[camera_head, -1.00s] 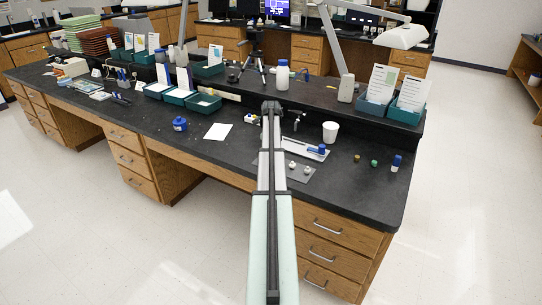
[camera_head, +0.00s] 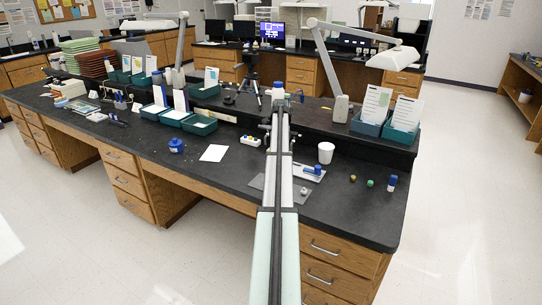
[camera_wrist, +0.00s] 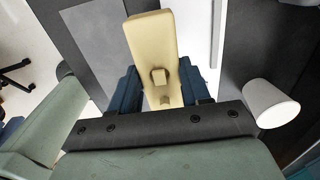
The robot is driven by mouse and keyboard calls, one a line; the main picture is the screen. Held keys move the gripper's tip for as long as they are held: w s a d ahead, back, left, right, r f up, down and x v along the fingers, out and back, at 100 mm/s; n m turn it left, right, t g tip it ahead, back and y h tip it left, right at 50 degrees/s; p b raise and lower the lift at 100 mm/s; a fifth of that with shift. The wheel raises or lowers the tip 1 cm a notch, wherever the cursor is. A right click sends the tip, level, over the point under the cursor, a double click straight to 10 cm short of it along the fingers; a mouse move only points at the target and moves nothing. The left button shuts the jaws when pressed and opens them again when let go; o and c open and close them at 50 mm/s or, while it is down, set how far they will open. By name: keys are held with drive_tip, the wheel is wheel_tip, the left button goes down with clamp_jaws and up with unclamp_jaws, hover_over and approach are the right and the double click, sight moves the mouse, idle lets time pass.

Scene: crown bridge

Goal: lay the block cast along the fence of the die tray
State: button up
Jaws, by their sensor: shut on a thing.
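The block cast (camera_wrist: 150,45) is a long cream-yellow bar with a small raised square on its face. In the wrist view my gripper (camera_wrist: 160,82) has its dark blue fingers closed on both sides of it. The die tray (camera_wrist: 203,30) is a white surface partly hidden behind the cast, with a thin strip along its right side. In the head view the white tray (camera_head: 301,172) lies on the black bench right of my arm, with a blue item on it. My arm hides the gripper and cast in the head view.
A grey mat (camera_wrist: 95,40) lies left of the tray, and a white cup (camera_wrist: 272,104) stands right. In the head view a blue jar (camera_head: 176,146) and white paper (camera_head: 213,153) lie left. A blue-capped bottle (camera_head: 391,183) and small yellow and green items stand right.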

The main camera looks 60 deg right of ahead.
drive_tip(key=d, duration=0.3)
drive_tip(key=s+d+f, duration=0.1)
drive_tip(key=d, duration=0.1)
drive_tip(key=shift+d, duration=0.2)
drive_tip(key=shift+f, duration=3.05)
drive_tip(key=shift+f, duration=0.35)
drive_tip(key=o, duration=1.3)
wheel_tip(320, 180, up, 14)
drive_tip(key=shift+f, duration=0.1)
